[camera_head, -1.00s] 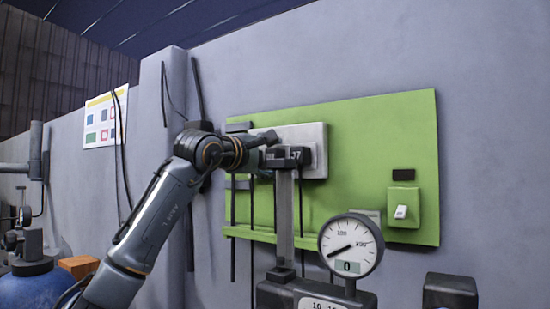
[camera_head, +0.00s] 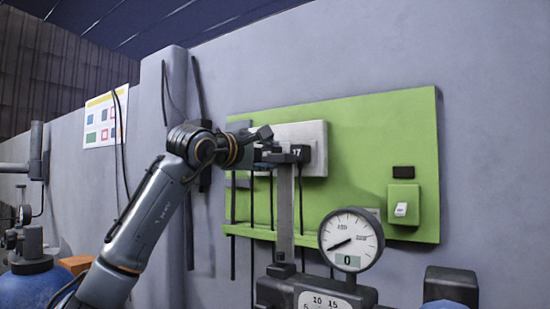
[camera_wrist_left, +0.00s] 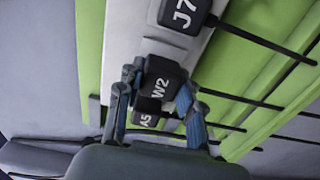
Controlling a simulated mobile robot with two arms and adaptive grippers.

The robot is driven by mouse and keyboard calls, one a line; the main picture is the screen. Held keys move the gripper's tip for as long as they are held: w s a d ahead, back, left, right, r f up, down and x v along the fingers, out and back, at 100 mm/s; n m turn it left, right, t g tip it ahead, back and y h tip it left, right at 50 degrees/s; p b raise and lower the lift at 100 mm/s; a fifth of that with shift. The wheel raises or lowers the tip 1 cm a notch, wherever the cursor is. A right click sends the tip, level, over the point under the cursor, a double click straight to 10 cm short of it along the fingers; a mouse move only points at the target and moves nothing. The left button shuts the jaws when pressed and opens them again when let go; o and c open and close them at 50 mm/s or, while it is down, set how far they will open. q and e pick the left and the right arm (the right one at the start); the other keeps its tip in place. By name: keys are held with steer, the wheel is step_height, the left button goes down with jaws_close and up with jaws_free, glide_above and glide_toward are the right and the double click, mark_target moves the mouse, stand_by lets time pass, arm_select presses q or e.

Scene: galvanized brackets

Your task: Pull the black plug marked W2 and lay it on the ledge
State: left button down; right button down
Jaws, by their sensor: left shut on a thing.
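The black plug marked W2 (camera_wrist_left: 160,78) shows in the left wrist view between the two fingers of my left gripper (camera_wrist_left: 157,98), which is shut on it. In the head view my left gripper (camera_head: 268,146) is in front of the pale socket strip (camera_head: 318,139) on the green board, and its fingers hide W2. I cannot tell whether W2 is still seated. A plug marked J7 (camera_wrist_left: 184,13) is beside it, and it also shows in the head view (camera_head: 299,154). A plug marked A5 (camera_wrist_left: 147,112) is partly hidden. The green ledge (camera_head: 241,231) runs along the board's bottom. My right gripper is not in view.
Several black cables hang in front of the board and past the ledge. A grey post (camera_head: 285,205) and a round gauge (camera_head: 351,241) stand before the board. A switch (camera_head: 402,209) is at its right. The board between the strip and switch is clear.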

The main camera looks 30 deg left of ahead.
arm_select(q)
steer(key=shift+s+a+b, duration=0.15)
steer(key=shift+s+b, duration=0.35)
steer(key=shift+s, duration=0.65)
steer(key=shift+s+a+b, duration=0.15)
steer(key=shift+s+b, duration=0.35)
steer(key=shift+s, duration=0.6)
